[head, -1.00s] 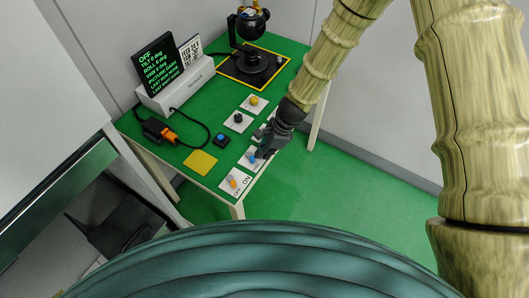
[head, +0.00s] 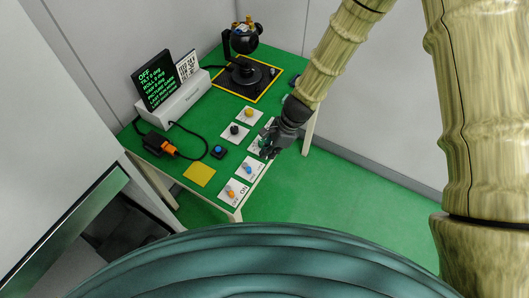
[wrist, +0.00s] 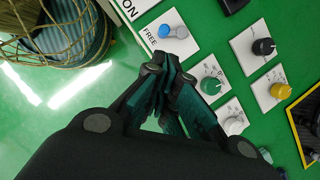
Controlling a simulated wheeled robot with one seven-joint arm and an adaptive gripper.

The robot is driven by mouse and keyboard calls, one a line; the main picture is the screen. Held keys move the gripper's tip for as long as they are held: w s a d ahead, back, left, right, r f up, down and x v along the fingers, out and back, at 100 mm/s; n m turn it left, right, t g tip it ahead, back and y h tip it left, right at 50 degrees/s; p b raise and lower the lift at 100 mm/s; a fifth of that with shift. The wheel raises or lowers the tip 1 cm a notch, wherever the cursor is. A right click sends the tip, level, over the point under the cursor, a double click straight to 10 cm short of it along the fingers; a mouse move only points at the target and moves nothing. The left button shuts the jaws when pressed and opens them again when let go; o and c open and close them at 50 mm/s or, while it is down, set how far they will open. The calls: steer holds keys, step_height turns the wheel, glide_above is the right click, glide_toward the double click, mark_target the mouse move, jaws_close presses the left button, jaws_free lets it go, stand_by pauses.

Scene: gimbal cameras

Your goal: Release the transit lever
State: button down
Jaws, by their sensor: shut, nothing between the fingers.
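A blue lever (head: 248,170) stands on a white plate near the front right edge of the green table. In the wrist view this blue lever (wrist: 175,32) lies beside the printed word FREE, pointing toward the upper left. I take it as the transit lever, but its name is not readable. My gripper (head: 267,151) is shut and empty, just behind the blue lever and apart from it in the head view. In the wrist view the closed fingertips of my gripper (wrist: 168,62) sit between the blue lever and a green knob (wrist: 211,86).
An orange switch (head: 231,191) marked ON and OFF is at the front. A black knob (wrist: 264,47), a yellow knob (wrist: 281,91) and a grey knob (wrist: 235,125) are close by. A gimbal camera (head: 246,73) stands at the back. A display (head: 158,79) reads OFF.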

steer(key=shift+p+v, duration=0.4)
steer(key=shift+v, duration=0.55)
steer(key=shift+s, duration=0.1)
steer(key=s+d+f+n+h+b, duration=0.3)
steer(key=s+d+f+n+b, duration=0.25)
steer(key=s+d+f, duration=0.9)
steer(key=s+d+f+n+b, duration=0.2)
steer(key=s+d+f+n, duration=0.1)
steer(key=s, duration=0.4)
steer(key=s+d+f+n+h+b, duration=0.1)
steer(key=s+d+f+n+b, duration=0.2)
steer(key=s+f+n, duration=0.3)
steer(key=shift+s+d+n+t, duration=0.4)
steer(key=shift+s+d+n, duration=0.25)
steer(key=shift+s, duration=0.4)
steer(key=shift+d, duration=0.1)
